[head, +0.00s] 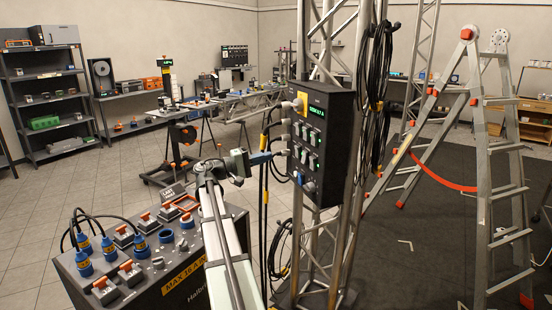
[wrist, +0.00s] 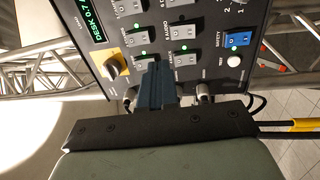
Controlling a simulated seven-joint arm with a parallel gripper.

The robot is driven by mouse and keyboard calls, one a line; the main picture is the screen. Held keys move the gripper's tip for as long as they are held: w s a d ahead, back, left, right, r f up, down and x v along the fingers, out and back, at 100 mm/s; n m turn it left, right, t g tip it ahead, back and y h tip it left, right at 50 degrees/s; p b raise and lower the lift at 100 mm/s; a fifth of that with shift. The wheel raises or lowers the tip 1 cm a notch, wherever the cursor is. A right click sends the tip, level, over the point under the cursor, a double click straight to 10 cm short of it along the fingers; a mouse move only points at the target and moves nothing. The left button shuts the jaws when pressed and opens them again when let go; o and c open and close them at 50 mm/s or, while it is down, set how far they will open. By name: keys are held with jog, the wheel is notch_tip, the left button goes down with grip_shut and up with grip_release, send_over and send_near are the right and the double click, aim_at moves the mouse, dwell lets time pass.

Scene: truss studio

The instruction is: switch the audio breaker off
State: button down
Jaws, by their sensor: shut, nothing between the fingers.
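A black breaker box (head: 318,140) with a lit green display hangs on the truss in the head view. Its panel fills the top of the wrist view, with grey rocker switches in two columns and green lamps beside them. A label that seems to read AUDIO stands by a right-column switch (wrist: 186,32); its rocker position is too small to tell. My gripper (wrist: 155,70) is shut and empty. Its dark blue fingers lie in front of the lower left switches and partly hide them. In the head view my gripper (head: 270,156) is at the box's left side; contact cannot be told.
Plugs and cables hang below. A power distribution box (head: 150,265) stands at lower left, a ladder (head: 480,150) at right.

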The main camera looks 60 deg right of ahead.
jog(key=shift+v, duration=0.8)
jog(key=shift+r, duration=0.2)
jog(key=w+a+f+t+y, duration=0.1)
jog(key=a+f+t+y, duration=0.15)
jog(key=f, duration=0.55)
jog(key=w+a+f+t+y, duration=0.2)
jog(key=f+t, duration=0.2)
jog(key=f, duration=0.4)
jog(key=w+a+f+t+y, duration=0.1)
jog(key=a+f+t+y, duration=0.15)
jog(key=f, duration=0.65)
jog(key=a+f+n+t+y, duration=0.2)
jog(key=a+f+y, duration=0.4)
jog(key=a+f, duration=1.5)
jog(key=s+a+f+n+g+y, duration=0.1)
jog(key=s+a+f+y, duration=0.1)
jog(key=s+a+f, duration=0.45)
jog(key=s+a+f+g+y, duration=0.1)
jog(key=s+a+f, duration=0.3)
jog(key=a+f, duration=0.6)
jog(key=s+a+f+n+g, duration=0.2)
jog(key=s+a+f, duration=0.3)
jog(key=s, duration=0.5)
jog(key=s+a+f+n+g, duration=0.2)
jog(key=s+a+f, duration=0.3)
jog(key=s+a, duration=0.4)
jog(key=shift+s+g, duration=0.3)
jog(key=shift+s, duration=0.05)
